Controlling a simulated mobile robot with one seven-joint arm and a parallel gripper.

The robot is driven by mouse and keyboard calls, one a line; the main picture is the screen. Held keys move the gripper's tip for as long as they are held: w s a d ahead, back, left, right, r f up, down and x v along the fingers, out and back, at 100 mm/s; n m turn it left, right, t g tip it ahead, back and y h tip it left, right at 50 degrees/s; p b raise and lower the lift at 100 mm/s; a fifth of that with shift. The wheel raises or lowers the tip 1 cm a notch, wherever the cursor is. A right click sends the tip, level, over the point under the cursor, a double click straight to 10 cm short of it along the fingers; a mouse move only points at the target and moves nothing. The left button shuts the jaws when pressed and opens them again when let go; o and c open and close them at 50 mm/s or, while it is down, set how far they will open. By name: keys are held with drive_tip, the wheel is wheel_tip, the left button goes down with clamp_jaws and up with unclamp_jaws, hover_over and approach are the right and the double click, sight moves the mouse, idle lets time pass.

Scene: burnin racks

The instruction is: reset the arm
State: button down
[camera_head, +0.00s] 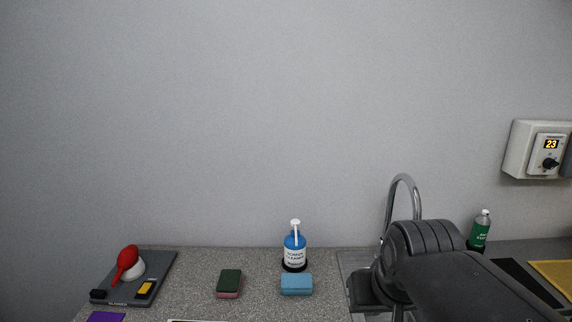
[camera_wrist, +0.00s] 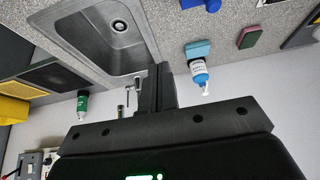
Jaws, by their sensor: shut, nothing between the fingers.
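My gripper (camera_wrist: 157,84) shows in the wrist view with its dark fingers together and nothing between them. It is above the counter near the edge of the metal sink (camera_wrist: 100,35). In the head view my dark arm reaches in from the lower right and covers much of the sink and the base of the faucet (camera_head: 404,181). My fingertips cannot be made out clearly there.
A blue bottle (camera_head: 294,251), a blue sponge (camera_head: 296,284) and a green-and-pink sponge (camera_head: 229,283) stand left of the arm. A grey tray (camera_head: 160,265) holds a red bulb blower (camera_head: 127,262). A green bottle (camera_head: 479,232) stands behind the arm. A control box (camera_head: 520,150) hangs on the wall.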

drive_tip(key=s+f, duration=0.4)
drive_tip(key=s, duration=0.2)
drive_tip(key=shift+d+f, duration=0.25)
drive_tip(key=shift+f, duration=0.1)
